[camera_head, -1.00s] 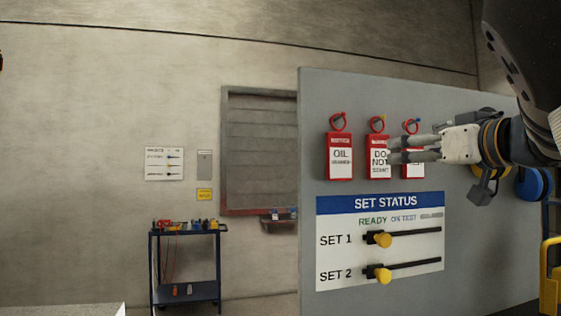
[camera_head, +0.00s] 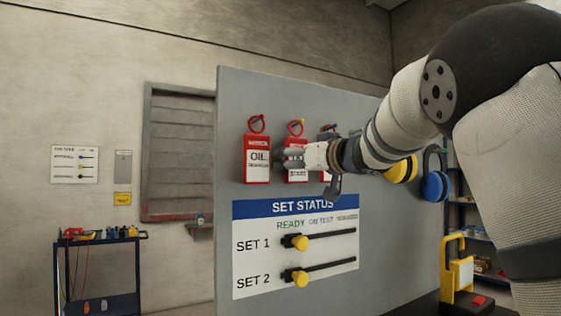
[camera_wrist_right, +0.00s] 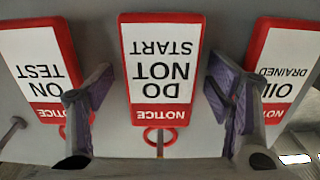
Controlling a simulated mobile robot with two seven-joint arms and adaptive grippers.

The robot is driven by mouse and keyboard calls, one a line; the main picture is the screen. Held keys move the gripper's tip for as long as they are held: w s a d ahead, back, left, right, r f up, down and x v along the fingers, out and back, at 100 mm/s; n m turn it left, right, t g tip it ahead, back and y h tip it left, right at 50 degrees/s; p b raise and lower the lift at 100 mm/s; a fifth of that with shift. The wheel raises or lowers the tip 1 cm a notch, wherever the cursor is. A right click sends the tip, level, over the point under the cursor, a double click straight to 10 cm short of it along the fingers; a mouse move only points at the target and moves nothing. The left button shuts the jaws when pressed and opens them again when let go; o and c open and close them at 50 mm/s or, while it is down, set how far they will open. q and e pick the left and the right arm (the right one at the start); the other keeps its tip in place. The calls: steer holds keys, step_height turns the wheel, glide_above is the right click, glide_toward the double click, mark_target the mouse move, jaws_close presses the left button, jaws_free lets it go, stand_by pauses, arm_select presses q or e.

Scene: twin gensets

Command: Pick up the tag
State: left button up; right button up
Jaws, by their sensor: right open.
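Three red-framed white tags hang by red loops on a grey board. The OIL DRAINED tag (camera_head: 257,167) is at left, and the DO NOT START tag (camera_head: 297,174) is in the middle. The ON TEST tag is mostly hidden behind my right gripper in the head view but shows in the right wrist view (camera_wrist_right: 35,65). My right gripper (camera_head: 288,158) is open in front of the middle tag. In the right wrist view its fingers stand either side of the upside-down DO NOT START tag (camera_wrist_right: 160,60). I cannot tell whether they touch it. My left gripper is not in view.
A SET STATUS panel (camera_head: 296,205) with two yellow sliders is below the tags. Blue and yellow ear defenders (camera_head: 435,186) hang at the board's right. A tool cart (camera_head: 100,272) stands at lower left. My right arm covers the right side.

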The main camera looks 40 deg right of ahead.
steer(key=shift+s+r, duration=0.1)
steer(key=c, duration=1.2)
steer(key=shift+o, duration=0.2)
steer(key=shift+r, duration=0.1)
steer(key=shift+r, duration=0.45)
steer(key=s+a, duration=0.2)
steer(key=s, duration=1.6)
steer(key=shift+r, duration=0.2)
steer(key=shift+r, duration=0.15)
steer(key=shift+r, duration=0.55)
